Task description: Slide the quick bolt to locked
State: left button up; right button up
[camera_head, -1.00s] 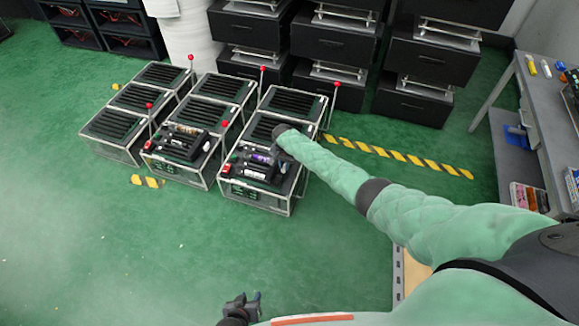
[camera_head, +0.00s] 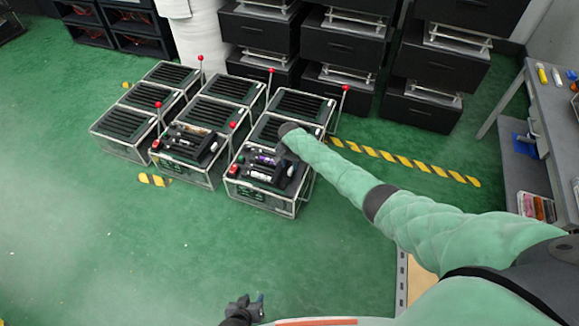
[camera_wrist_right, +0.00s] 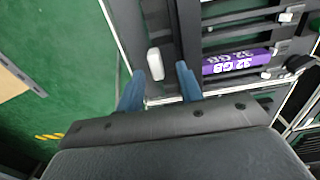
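In the right wrist view a small white block-like handle (camera_wrist_right: 155,63) stands beside a dark rail on a device. I cannot tell for sure whether it is the quick bolt. My right gripper (camera_wrist_right: 158,78) is open, with its two blue fingers to either side of the white piece and apparently short of it. In the head view this device is the front right box (camera_head: 262,198), and my right arm reaches over it, hiding part of its top and the gripper. My left gripper (camera_head: 243,308) is low over the floor, away from the boxes, too small to read its opening.
A purple bar marked 32 GB (camera_wrist_right: 236,62) lies right of the fingers. More slatted boxes (camera_head: 218,88) stand around, with upright red-knobbed levers (camera_head: 271,71). Black drawer units (camera_head: 343,42) stand behind and a grey bench (camera_head: 548,95) at right. Green floor at left is free.

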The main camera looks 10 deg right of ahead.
aim_at(290, 169)
notch_tip(290, 169, up, 6)
jog(key=shift+f+p, duration=0.25)
jog(key=shift+p, duration=0.2)
